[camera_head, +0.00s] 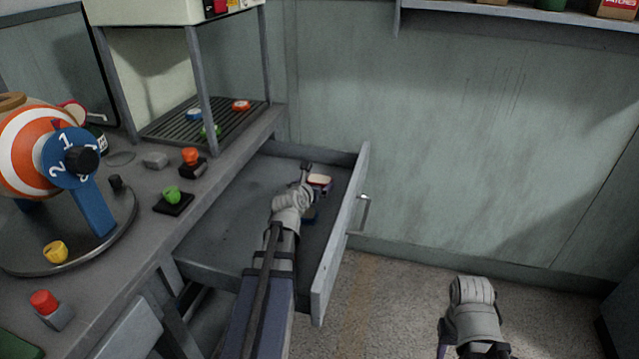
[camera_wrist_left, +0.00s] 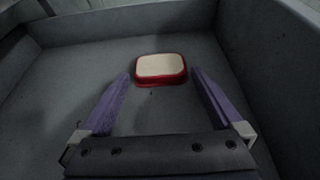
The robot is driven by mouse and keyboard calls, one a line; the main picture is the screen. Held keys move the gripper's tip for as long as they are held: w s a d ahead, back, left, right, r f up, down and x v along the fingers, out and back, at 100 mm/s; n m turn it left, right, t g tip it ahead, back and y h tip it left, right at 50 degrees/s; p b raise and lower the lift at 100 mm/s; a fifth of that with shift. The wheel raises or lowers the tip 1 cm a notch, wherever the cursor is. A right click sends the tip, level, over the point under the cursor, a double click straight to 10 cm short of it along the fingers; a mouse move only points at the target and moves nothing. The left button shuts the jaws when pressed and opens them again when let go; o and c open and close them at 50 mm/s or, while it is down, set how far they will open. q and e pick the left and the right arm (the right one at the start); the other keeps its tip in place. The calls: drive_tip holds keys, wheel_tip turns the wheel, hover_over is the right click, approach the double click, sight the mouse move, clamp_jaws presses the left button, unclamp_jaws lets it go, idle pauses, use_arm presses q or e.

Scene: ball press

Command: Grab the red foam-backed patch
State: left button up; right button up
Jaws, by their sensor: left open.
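The red foam-backed patch (camera_head: 320,181) lies on the floor of the open drawer, near its far end. In the left wrist view the patch (camera_wrist_left: 160,66) shows a pale cream top and a red rim. My left gripper (camera_head: 309,188) is low inside the drawer, open and empty. In the left wrist view its two purple fingers (camera_wrist_left: 160,77) point at the patch, one tip on each side of its near edge, apart from it. My right arm (camera_head: 474,312) is at the lower right of the head view, outside the drawer; its jaws are mostly hidden.
The drawer (camera_head: 215,245) has a raised front wall (camera_head: 340,235) with a handle (camera_head: 362,215) outside. The counter at left holds a press wheel (camera_head: 35,150), a green button (camera_head: 172,195), an orange button (camera_head: 190,157) and a rack (camera_head: 215,122). The drawer floor around the patch is clear.

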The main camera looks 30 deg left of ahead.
sight(319, 179)
use_arm(q)
drive_tip(key=b+x, duration=0.1)
drive_tip(key=x, duration=0.2)
drive_tip(key=shift+w+a+f, duration=0.1)
drive_tip(key=shift+w, duration=0.2)
drive_tip(key=shift+s, duration=0.1)
drive_tip(key=c, duration=1)
drive_tip(key=shift+o, duration=0.2)
wheel_tip(319, 179, up, 10)
drive_tip(key=p, duration=1)
